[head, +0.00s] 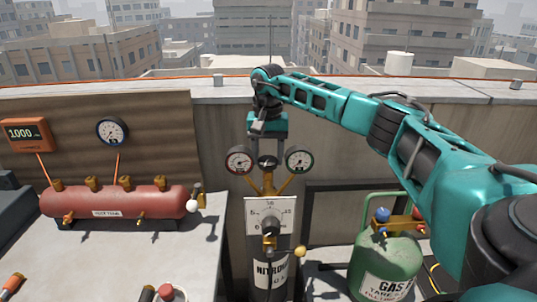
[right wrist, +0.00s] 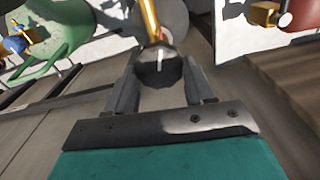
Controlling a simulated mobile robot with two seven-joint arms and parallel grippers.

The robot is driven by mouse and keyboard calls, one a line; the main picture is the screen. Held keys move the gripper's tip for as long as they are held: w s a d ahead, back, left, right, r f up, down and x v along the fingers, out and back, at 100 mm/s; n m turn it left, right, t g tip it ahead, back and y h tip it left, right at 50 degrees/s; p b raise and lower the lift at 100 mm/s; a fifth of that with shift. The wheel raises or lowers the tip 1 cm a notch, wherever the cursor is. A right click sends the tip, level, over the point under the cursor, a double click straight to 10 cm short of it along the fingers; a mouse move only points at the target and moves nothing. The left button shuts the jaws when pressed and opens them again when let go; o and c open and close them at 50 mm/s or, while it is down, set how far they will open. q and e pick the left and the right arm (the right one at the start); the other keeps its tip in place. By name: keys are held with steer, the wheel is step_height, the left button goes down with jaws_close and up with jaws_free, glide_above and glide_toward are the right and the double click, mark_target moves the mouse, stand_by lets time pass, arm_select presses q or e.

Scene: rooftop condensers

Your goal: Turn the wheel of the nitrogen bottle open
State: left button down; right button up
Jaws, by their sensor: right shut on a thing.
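The nitrogen bottle (head: 270,275) is dark with a white label and stands upright by the parapet, behind a white dial plate (head: 270,214). Above it, two round gauges, left (head: 239,160) and right (head: 299,160), sit on brass pipes. The small dark wheel (head: 267,163) lies between the gauges. My right gripper (head: 267,152) reaches down from above, its fingers on either side of the wheel. In the right wrist view the fingers are shut on the wheel (right wrist: 158,72), which carries a white mark. My left gripper is not in view.
A green gas bottle (head: 385,265) with a handle stands at the right, below my arm. A red horizontal tank (head: 115,204) with brass valves sits on the grey surface (head: 160,250) at the left. A round gauge (head: 112,131) and an orange readout (head: 26,134) are at the wooden wall.

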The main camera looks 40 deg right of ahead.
mark_target(267, 158)
steer(key=shift+w+a+n, duration=0.1)
steer(key=shift+n, duration=1.8)
steer(key=o, duration=1)
steer(key=shift+o, duration=0.2)
step_height(267, 158, up, 13)
